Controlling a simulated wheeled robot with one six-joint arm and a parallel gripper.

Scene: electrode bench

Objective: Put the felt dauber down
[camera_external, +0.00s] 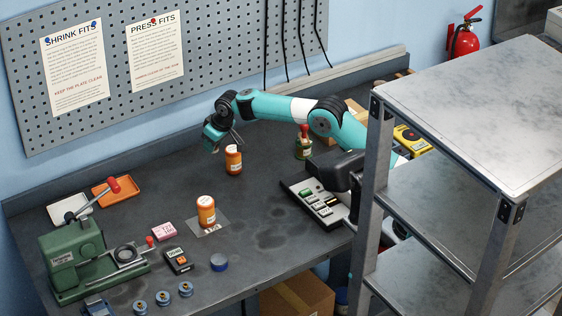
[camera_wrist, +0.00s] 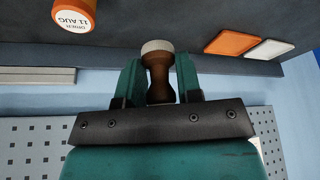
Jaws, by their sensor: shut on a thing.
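The felt dauber shows in the wrist view as a brown waisted handle (camera_wrist: 160,85) with a pale round felt end (camera_wrist: 157,46). My gripper (camera_wrist: 160,72) is shut on the handle, one green finger on each side. The felt end sticks out past the fingertips. In the external view my gripper (camera_external: 222,143) hangs above the back of the bench, close to an orange bottle with a pale label. I cannot make out the dauber there.
The orange bottle (camera_external: 233,160) stands by my gripper; another (camera_external: 206,211) stands on a clear sheet (camera_external: 222,227). An orange tray (camera_external: 118,190) and white tray (camera_external: 69,207) lie left, behind a green press (camera_external: 75,256). Dark bench between is mostly bare.

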